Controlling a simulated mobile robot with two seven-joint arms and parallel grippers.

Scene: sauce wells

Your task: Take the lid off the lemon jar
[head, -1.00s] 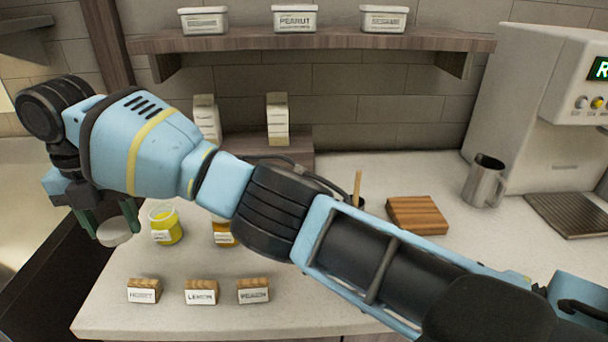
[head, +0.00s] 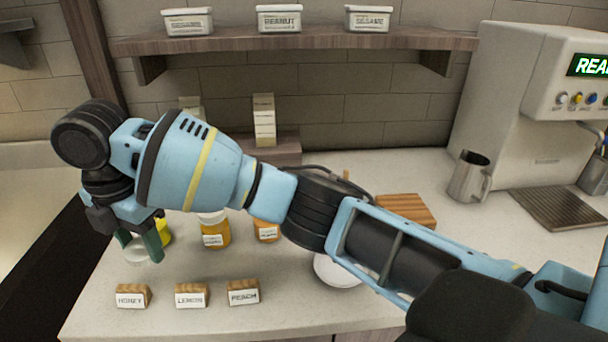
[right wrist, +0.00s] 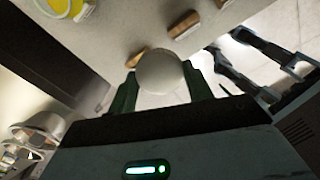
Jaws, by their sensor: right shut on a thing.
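My right gripper (head: 142,247) is shut on a round white lid (right wrist: 160,72), held between its green fingertips at the counter's left side. In the head view the lid (head: 138,256) is partly covered by the fingers. The lemon jar (head: 164,232), yellow, stands just behind the gripper, mostly hidden by my right arm. In the right wrist view the lemon jar (right wrist: 62,8) shows at the top left, uncovered with yellow contents, apart from the lid. My left gripper is not in view.
An amber jar (head: 215,232) and an orange jar (head: 266,232) stand right of the lemon jar. Wooden label blocks for honey (head: 132,297), lemon (head: 192,296) and peach (head: 243,293) line the front. A white round dish (head: 338,272) sits partly under my arm.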

